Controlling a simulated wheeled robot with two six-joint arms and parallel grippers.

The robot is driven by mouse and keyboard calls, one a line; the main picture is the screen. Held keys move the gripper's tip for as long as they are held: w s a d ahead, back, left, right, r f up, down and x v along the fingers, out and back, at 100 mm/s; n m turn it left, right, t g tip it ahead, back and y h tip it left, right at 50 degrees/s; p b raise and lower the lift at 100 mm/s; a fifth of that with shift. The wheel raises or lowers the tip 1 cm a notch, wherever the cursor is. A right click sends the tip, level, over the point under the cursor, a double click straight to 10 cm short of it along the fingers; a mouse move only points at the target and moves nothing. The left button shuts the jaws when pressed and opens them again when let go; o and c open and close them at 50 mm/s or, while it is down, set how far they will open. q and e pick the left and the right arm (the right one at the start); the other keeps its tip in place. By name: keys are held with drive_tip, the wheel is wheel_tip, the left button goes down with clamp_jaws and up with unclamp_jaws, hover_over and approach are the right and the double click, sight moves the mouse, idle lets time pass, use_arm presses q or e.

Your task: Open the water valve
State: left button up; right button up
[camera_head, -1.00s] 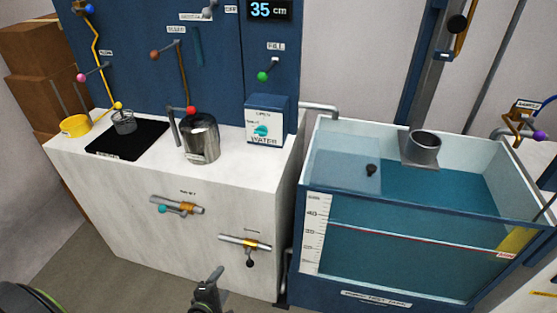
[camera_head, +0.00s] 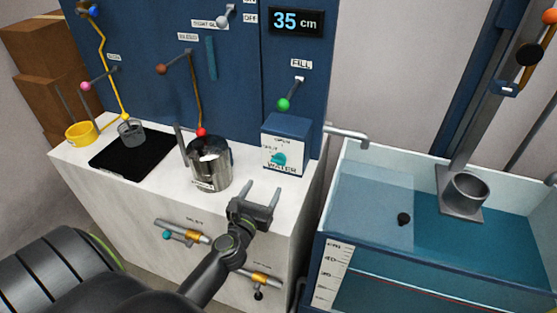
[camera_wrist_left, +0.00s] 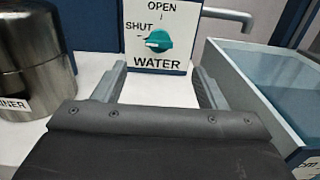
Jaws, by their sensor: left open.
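The water valve is a teal knob (camera_head: 278,159) on the front of a blue and white box (camera_head: 287,140) labelled OPEN, SHUT and WATER. In the left wrist view the teal knob (camera_wrist_left: 158,41) lies sideways, pointing to the SHUT mark. My left gripper (camera_head: 261,190) is open and empty, in front of and below the knob in the head view. In the left wrist view its two fingers (camera_wrist_left: 157,82) point at the box, one on each side below the knob, apart from it. My right gripper is not in view.
A steel canister (camera_head: 210,165) stands left of the box; it also shows in the left wrist view (camera_wrist_left: 32,60). A glass water tank (camera_head: 374,208) is to the right, under a grey spout (camera_head: 347,136). A green-knobbed FILL lever (camera_head: 284,104) is above the box.

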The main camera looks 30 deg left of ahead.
sight(277, 163)
use_arm(q)
drive_tip(key=x, duration=1.2)
drive_tip(key=shift+w+a+b, duration=0.1)
drive_tip(key=shift+w+b, duration=0.2)
drive_tip(key=shift+w, duration=0.15)
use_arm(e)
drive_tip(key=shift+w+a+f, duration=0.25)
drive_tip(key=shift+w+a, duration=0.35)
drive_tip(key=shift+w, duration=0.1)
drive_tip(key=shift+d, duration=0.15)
use_arm(q)
drive_tip(key=shift+c, duration=0.8)
drive_tip(key=c, duration=0.8)
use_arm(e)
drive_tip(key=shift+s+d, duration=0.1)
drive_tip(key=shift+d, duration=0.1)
